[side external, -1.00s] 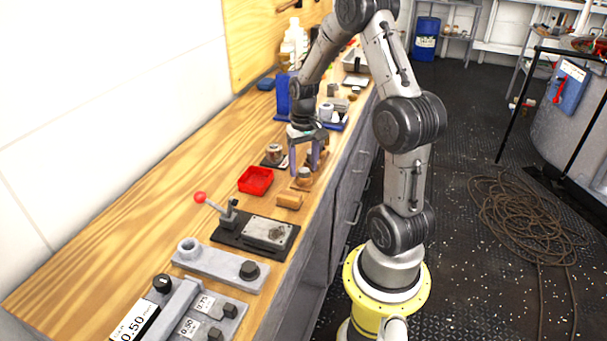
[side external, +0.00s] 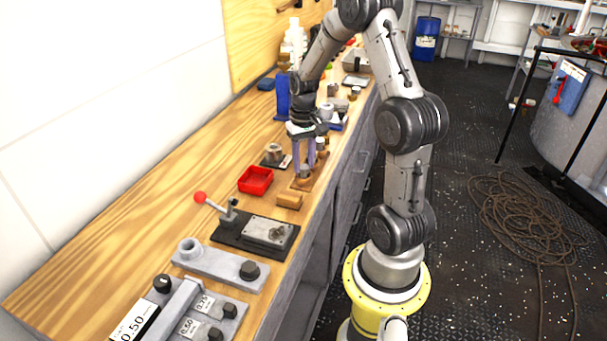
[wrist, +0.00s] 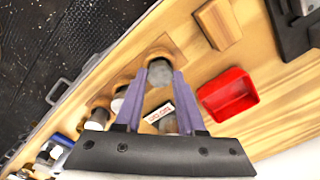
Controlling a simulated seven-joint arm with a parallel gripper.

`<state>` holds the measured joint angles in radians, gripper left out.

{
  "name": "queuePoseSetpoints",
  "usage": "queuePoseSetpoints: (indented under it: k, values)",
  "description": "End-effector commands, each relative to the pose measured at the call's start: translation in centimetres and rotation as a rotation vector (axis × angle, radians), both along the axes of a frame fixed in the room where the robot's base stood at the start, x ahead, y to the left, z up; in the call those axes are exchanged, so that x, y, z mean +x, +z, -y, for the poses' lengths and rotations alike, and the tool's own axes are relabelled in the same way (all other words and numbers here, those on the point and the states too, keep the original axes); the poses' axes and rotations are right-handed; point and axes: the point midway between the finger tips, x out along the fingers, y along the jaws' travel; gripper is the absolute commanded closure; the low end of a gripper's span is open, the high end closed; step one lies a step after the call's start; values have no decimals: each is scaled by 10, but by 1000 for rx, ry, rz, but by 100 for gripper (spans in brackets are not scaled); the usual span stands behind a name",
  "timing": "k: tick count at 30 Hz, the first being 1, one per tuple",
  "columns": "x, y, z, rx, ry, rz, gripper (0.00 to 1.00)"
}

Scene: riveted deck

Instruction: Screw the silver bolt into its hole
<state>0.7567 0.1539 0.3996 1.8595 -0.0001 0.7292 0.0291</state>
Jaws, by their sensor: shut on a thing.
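My gripper (side external: 304,168) points down over the wooden board (side external: 295,188) near the bench's front edge. Its two purple fingers are shut on a grey, silver-looking round piece (side external: 305,173), apparently the silver bolt, which stands upright at a brown round seat on the board. In the wrist view, the round top of the silver bolt (wrist: 160,72) sits between the fingertips of my gripper (wrist: 158,79). Its lower part and any thread or hole under it are hidden.
A red tray (side external: 256,180), a wooden block (side external: 289,201) and a lever fixture (side external: 262,230) lie nearby. A grey cylinder on a labelled base (side external: 273,153) stands left of the fingers. More round-topped pieces (side external: 321,144) stand behind.

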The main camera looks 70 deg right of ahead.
Motion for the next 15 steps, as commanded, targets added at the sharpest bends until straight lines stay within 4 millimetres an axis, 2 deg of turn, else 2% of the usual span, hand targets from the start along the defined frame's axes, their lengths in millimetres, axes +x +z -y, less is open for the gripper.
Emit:
queuePoseSetpoints:
  k: [15]
  values:
    - [0, 20, 0, -2, 0, 2, 100]
